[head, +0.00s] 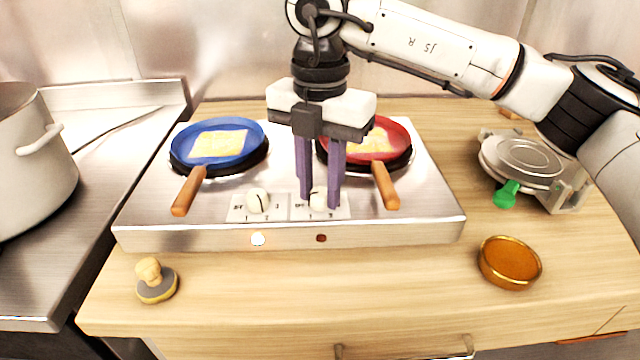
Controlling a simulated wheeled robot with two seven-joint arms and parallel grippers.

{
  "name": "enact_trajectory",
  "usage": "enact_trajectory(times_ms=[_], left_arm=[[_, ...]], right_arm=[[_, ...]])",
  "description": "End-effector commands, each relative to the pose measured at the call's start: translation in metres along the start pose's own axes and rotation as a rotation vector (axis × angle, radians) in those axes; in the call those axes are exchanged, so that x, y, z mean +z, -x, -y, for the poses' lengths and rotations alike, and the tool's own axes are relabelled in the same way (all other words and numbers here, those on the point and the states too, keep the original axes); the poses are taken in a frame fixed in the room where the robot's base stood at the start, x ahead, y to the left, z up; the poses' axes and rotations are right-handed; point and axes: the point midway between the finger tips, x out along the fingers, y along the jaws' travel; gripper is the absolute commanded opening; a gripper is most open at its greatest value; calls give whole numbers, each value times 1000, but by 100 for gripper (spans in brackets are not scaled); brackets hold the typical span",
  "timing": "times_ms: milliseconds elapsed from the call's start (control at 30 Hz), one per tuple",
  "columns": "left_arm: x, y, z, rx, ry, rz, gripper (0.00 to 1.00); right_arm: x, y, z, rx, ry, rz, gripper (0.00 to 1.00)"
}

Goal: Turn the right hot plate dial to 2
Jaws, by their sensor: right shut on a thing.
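The hot plate (430,200) is a steel unit with two burners and two white dials on its front. My right gripper (320,203) comes down from above and is shut on the right dial (318,201), its purple fingers on either side of it. The fingers partly hide that dial and its scale, so its setting cannot be read. The left dial (257,201) is free, with a dark pointer line. Below the left dial a lamp (258,239) glows bright; the lamp below the right dial (321,238) is dark red. My left gripper is not in view.
A blue pan (240,131) and a red pan (397,133) with food sit on the burners, handles (386,188) pointing forward. A waffle iron (520,160), an amber dish (509,262) and a stamp-like knob (155,279) stand around. A pot (30,160) is at left.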

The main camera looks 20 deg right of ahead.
Motion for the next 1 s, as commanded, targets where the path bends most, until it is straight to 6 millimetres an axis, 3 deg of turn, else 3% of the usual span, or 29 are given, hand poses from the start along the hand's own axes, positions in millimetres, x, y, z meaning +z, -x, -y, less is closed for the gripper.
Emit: enact_trajectory(times_ms=[1000], left_arm=[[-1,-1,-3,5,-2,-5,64]], right_arm=[[0,1,0,3,967,0,4]])
